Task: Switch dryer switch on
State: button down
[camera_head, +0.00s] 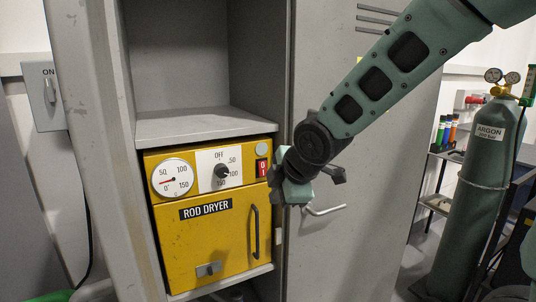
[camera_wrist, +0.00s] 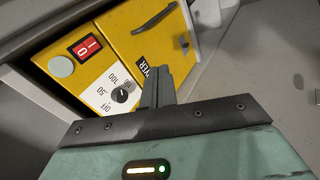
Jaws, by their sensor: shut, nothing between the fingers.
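The yellow rod dryer (camera_head: 205,240) sits in a grey cabinet. Its red rocker switch (camera_head: 262,167), marked 0 and 1, is at the upper right of its front panel. The switch also shows clearly in the wrist view (camera_wrist: 87,46), above and left of my fingers; I cannot tell which side is pressed. My gripper (camera_head: 284,186) is just right of the switch in the head view, close to the dryer's right edge. In the wrist view my fingers (camera_wrist: 157,84) are together and empty, apart from the switch, and partly cover the dryer label.
A temperature knob (camera_head: 221,170) and round gauge (camera_head: 172,178) are left of the switch. The dryer door has a handle (camera_head: 256,231) and latch (camera_head: 208,269). The open cabinet door (camera_head: 345,230) stands right. A wall switch (camera_head: 49,92) marked ON is far left.

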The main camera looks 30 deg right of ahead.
aim_at(263, 168)
jog(key=w+d+r+n+t+p, duration=0.1)
jog(key=w+d+r+n+p, duration=0.1)
jog(key=d+r, duration=0.3)
jog(key=shift+w+d+r+h, duration=0.15)
jog(key=shift+w+r+h, duration=0.15)
jog(key=shift+w+r, duration=0.4)
jog(key=shift+w+f, duration=0.15)
jog(key=shift+f, duration=0.05)
jog(key=shift+w+r+p+x, duration=0.1)
jog(key=shift+w+r+x, duration=0.25)
jog(key=shift+x, duration=1.8)
jog(key=shift+w+r+p+x, duration=0.1)
jog(key=shift+w+r+x, duration=0.25)
jog(key=shift+x, duration=1.85)
jog(key=shift+w+r+p+x, duration=0.1)
jog(key=shift+w+r+x, duration=0.2)
jog(key=shift+x, duration=1.85)
jog(key=shift+t, duration=0.3)
